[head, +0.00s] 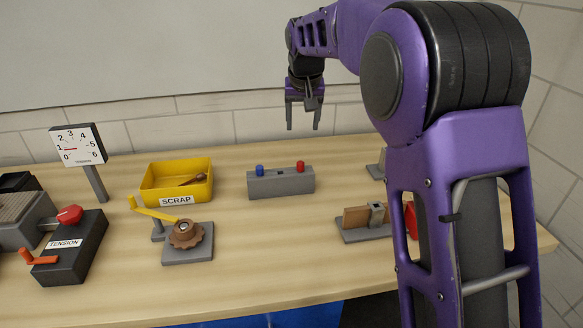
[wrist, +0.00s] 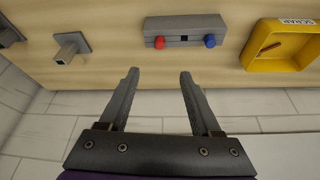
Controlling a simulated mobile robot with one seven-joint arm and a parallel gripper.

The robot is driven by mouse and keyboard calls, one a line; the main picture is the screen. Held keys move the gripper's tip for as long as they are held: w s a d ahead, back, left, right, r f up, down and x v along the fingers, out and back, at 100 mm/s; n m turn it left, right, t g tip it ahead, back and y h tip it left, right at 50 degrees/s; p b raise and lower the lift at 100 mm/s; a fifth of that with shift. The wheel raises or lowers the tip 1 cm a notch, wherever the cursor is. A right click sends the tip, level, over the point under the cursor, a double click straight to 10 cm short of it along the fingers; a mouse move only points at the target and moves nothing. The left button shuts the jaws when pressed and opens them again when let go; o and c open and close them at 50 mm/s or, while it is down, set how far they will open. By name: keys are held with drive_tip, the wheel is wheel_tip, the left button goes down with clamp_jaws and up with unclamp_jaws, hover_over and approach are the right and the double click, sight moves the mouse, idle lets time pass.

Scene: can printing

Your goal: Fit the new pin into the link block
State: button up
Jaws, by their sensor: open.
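A long grey block (head: 281,186) stands at the middle of the table, with a blue knob (head: 260,169) at its left end, a red knob (head: 300,166) at its right end and a dark hole between them. The block (wrist: 186,28) also shows at the top of the wrist view. I cannot tell which part is the new pin. A small grey block (head: 376,214) against a brown plate on a grey base may be the link block; my arm partly hides that fixture. My gripper (head: 302,118) is open and empty, raised near the back edge, apart from everything.
A yellow scrap tray (head: 149,185) holds a brown pin-like piece (head: 192,180). A brown toothed wheel with a yellow lever (head: 155,211) stands in front. The tension box (head: 73,252) and gauge (head: 76,145) are at left. A grey post (wrist: 70,48) stands at left in the wrist view.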

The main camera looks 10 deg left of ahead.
sight(301, 163)
drive_tip(key=x, duration=1.7)
drive_tip(key=shift+s+d+f, duration=0.1)
drive_tip(key=shift+s, duration=0.05)
clamp_jaws()
